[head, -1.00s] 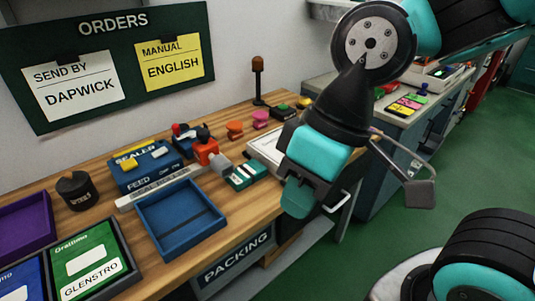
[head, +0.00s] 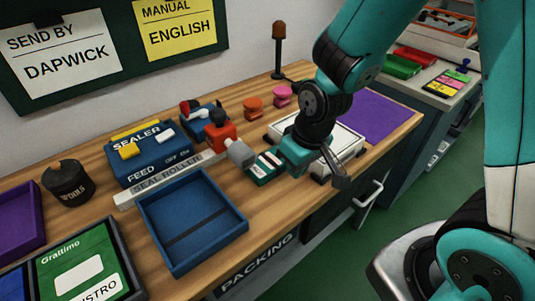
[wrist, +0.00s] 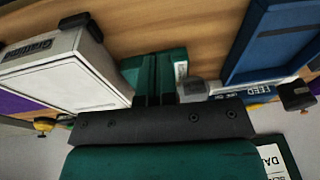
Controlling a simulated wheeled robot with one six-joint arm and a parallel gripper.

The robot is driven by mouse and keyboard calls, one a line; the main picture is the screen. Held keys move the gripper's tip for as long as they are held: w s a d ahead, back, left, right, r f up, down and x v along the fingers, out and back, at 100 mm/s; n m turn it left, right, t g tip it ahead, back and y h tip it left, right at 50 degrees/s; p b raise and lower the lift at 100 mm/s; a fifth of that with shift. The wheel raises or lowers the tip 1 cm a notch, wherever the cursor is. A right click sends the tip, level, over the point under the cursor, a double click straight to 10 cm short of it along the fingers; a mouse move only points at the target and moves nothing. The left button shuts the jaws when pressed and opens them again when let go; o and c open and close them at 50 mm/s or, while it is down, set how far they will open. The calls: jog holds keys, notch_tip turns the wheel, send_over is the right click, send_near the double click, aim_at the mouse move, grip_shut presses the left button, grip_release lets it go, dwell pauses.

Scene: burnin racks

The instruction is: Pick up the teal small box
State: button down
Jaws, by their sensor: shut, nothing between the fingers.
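The teal small box (head: 263,170) has white markings on top and lies on the wooden bench in the head view, right of the grey-tipped red tool. In the wrist view the teal box (wrist: 140,70) shows just beyond my fingers, and they hide part of it. My gripper (wrist: 154,98) has its two dark fingers close together and empty. In the head view my gripper (head: 284,164) is low over the bench, right beside the teal box. I cannot tell whether the fingers touch it.
A white box-like object (wrist: 70,75) stands close beside my gripper. The blue tray (head: 190,220) is to the left of the teal box, with the blue sealer (head: 150,155) and its roller bar behind. Orange (head: 253,108) and pink (head: 282,96) items stand at the back.

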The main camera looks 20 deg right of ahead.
aim_at(267, 156)
jog(key=shift+h, duration=0.4)
jog(key=f, duration=0.1)
jog(key=d+f, duration=0.1)
jog(key=w+f, duration=0.1)
jog(key=shift+d+f, duration=0.35)
jog(key=shift+f, duration=0.05)
jog(key=shift+w+f, duration=0.1)
jog(key=shift+w, duration=0.25)
jog(key=w+a, duration=0.1)
jog(key=w, duration=0.2)
jog(key=w+a+p, duration=0.1)
jog(key=w, duration=0.2)
jog(key=w+a+p, duration=0.1)
jog(key=w, duration=0.3)
jog(key=shift+w+a, duration=0.1)
jog(key=shift+a, duration=0.05)
jog(key=shift+w+f+p, duration=0.1)
jog(key=shift+w+p, duration=0.15)
jog(key=shift+p, duration=0.05)
jog(key=shift+s+f, duration=0.1)
jog(key=shift+f, duration=0.55)
jog(key=shift+s+f, duration=0.1)
